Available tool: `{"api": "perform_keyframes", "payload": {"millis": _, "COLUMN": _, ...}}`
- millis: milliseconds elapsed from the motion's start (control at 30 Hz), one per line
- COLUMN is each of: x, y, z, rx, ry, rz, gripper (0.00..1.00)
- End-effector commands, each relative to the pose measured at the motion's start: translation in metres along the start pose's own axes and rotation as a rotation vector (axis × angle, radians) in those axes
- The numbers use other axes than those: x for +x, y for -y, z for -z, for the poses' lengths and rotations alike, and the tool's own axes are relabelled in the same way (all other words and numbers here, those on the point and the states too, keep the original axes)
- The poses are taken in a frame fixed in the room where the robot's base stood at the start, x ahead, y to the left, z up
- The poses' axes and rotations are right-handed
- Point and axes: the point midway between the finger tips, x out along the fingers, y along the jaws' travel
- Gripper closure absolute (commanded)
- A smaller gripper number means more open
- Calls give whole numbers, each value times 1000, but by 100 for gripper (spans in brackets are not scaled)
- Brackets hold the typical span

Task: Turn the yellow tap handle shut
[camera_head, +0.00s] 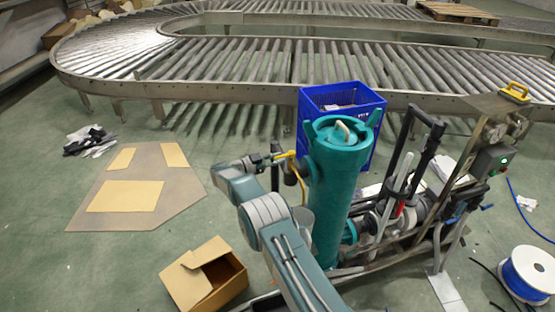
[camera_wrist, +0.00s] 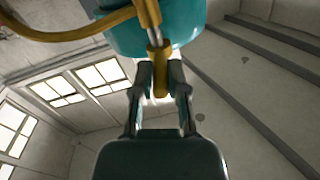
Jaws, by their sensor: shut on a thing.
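The yellow tap handle (camera_head: 285,155) sticks out to the left from near the upper part of the teal cylinder (camera_head: 333,195). My gripper (camera_head: 275,158) reaches it from the left, with my arm curving up from below. In the wrist view, the handle (camera_wrist: 161,85) stands between the two fingertips of my gripper (camera_wrist: 160,75), which are shut on it from both sides. A metal stem joins the handle to a yellow fitting (camera_wrist: 148,12) below the teal cylinder (camera_wrist: 185,25). The handle is small and partly covered by the fingers in the head view.
A yellow hose (camera_wrist: 60,35) curves from the fitting, close to my gripper. A blue crate (camera_head: 365,100) stands behind the cylinder, and a pump frame (camera_head: 425,200) stands right. An open cardboard box (camera_head: 205,275) lies at lower left.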

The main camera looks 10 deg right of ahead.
Motion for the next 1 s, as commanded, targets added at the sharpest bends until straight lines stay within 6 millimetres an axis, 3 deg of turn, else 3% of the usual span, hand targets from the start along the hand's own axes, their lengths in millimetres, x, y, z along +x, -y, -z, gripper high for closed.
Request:
{"api": "perform_keyframes", "payload": {"millis": 367, "x": -1, "y": 0, "z": 1, "rx": 1, "ry": -2, "rz": 0, "gripper": 100}}
{"api": "perform_keyframes", "payload": {"millis": 400, "x": -1, "y": 0, "z": 1, "rx": 1, "ry": -2, "rz": 0, "gripper": 63}}
{"api": "perform_keyframes", "payload": {"millis": 433, "x": -1, "y": 0, "z": 1, "rx": 1, "ry": -2, "rz": 0, "gripper": 50}}
{"api": "perform_keyframes", "payload": {"millis": 467, "x": -1, "y": 0, "z": 1, "rx": 1, "ry": -2, "rz": 0, "gripper": 47}}
{"api": "perform_keyframes", "payload": {"millis": 833, "x": -1, "y": 0, "z": 0, "rx": 0, "ry": 0, "rz": 0, "gripper": 47}}
{"api": "perform_keyframes", "payload": {"millis": 1000, "x": -22, "y": 1, "z": 0, "rx": 1, "ry": 0, "rz": 3, "gripper": 47}}
